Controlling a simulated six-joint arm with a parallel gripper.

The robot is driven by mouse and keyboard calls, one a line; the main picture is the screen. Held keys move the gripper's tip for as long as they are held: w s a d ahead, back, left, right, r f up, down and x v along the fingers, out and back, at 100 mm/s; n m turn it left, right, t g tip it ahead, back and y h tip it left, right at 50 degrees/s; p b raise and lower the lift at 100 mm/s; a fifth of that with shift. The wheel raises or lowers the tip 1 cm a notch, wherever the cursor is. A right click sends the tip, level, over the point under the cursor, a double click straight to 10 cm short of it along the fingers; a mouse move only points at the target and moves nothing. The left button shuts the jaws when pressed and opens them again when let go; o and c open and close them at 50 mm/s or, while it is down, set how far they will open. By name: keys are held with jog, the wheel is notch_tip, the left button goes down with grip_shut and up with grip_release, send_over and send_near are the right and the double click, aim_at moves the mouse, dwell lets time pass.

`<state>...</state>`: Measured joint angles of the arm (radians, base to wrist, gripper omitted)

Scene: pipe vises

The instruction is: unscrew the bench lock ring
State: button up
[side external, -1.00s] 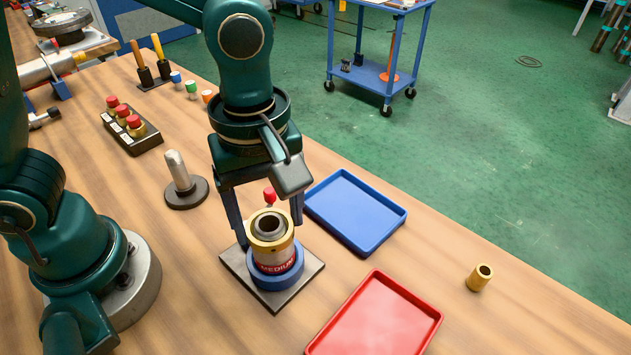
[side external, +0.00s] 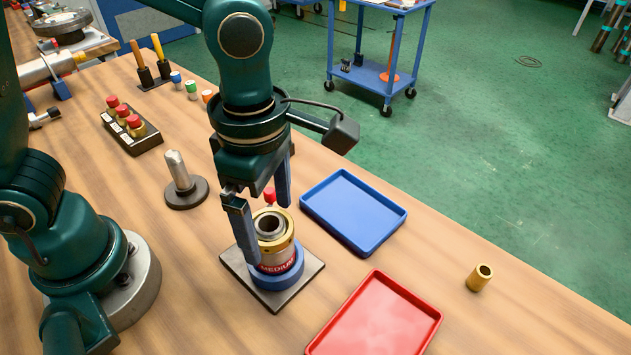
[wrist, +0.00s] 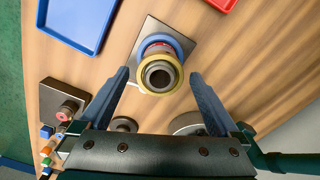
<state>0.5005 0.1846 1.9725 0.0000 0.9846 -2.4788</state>
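The gold lock ring (side external: 287,226) sits at the top of the bench vise, around a grey hollow pipe end (side external: 270,226). Below it are a red band marked MEDIUM (side external: 279,267) and a blue collar (side external: 278,280) on a square grey plate (side external: 308,267). In the wrist view the gold ring (wrist: 160,92) lies between the two finger tips. My gripper (side external: 264,220) points down over the vise with a finger on each side of the ring. In the wrist view my gripper (wrist: 160,79) is open, with a gap between each finger and the ring.
A blue tray (side external: 353,211) and a red tray (side external: 376,320) lie to the right. A loose brass sleeve (side external: 479,278) stands near the bench edge. A grey post on a round base (side external: 183,182) and a block with red buttons (side external: 131,128) stand to the left.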

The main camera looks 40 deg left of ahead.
jog(key=m, duration=2.1)
jog(key=shift+m, duration=0.3)
jog(key=m, duration=0.7)
